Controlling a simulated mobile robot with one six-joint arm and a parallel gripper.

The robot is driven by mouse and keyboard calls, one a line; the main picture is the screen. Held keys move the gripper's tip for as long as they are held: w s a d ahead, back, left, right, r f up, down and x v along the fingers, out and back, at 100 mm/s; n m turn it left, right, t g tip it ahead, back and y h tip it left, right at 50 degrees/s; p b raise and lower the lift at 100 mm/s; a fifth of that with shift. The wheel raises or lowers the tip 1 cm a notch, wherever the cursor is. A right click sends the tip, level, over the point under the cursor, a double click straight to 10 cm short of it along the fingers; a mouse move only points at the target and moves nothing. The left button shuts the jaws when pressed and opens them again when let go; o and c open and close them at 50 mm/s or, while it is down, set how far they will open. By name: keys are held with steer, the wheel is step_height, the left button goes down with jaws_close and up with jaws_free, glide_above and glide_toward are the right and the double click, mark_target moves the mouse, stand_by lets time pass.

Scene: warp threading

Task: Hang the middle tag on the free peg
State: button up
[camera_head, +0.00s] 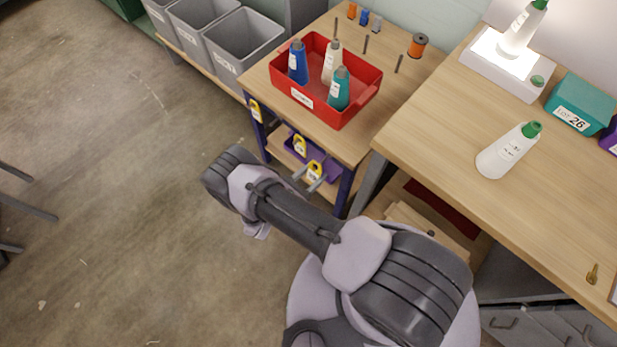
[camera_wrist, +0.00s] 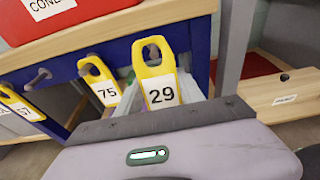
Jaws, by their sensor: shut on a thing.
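My gripper (camera_head: 308,180) is shut on the yellow tag marked 29 (camera_wrist: 161,92), which stands upright in front of the blue rail. It also shows between the fingers in the head view (camera_head: 315,168). Whether its loop still surrounds a peg, I cannot tell. The tag marked 75 (camera_wrist: 106,88) hangs just left of it, and shows in the head view (camera_head: 299,146). The tag marked 57 (camera_wrist: 22,106) hangs at the far left, and shows in the head view (camera_head: 255,110). A bare grey peg (camera_wrist: 38,78) sticks out of the rail between 57 and 75.
A red tray (camera_head: 340,116) with several bottles stands on the small table above the rail. A purple bin (camera_head: 326,169) sits on the shelf behind the tags. The larger workbench (camera_head: 440,130) is close on the right. Open floor (camera_head: 110,220) lies to the left.

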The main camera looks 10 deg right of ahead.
steer(key=shift+x, duration=1.45)
steer(key=shift+w+d+f, duration=0.35)
steer(key=shift+d+f, duration=0.05)
steer(key=shift+d, duration=0.15)
steer(key=o, duration=1.4)
